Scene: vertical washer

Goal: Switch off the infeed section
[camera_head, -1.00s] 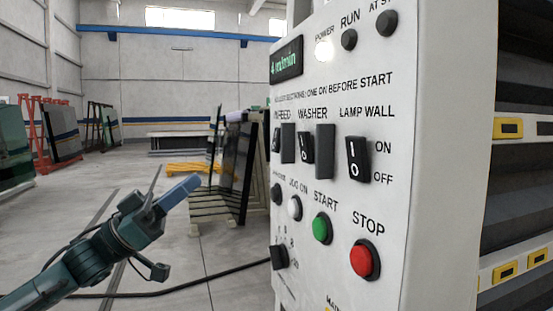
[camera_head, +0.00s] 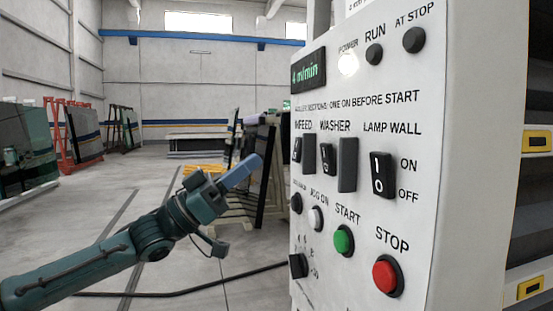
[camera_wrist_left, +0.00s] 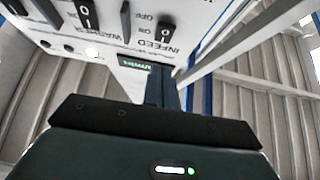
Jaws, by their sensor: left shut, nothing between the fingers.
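The infeed switch (camera_head: 297,149) is a black rocker below the INFEED label, at the left of the white control panel (camera_head: 340,120). It also shows in the left wrist view (camera_wrist_left: 167,24), beside the upside-down INFEED label. Its rocker position is too small to tell surely. My left gripper (camera_head: 250,166) is shut and empty, its blue-grey fingertips pointing up and right toward the panel's left edge. In the head view it stands left of the infeed switch, apart from it. In the left wrist view the fingers (camera_wrist_left: 163,88) point toward the panel below the label. My right gripper is not in view.
The washer switch (camera_head: 327,158) and lamp wall switch (camera_head: 382,175) sit right of infeed, with dark upright guards between switches. A green start button (camera_head: 343,240) and red stop button (camera_head: 387,275) are lower. Open floor lies left of the panel.

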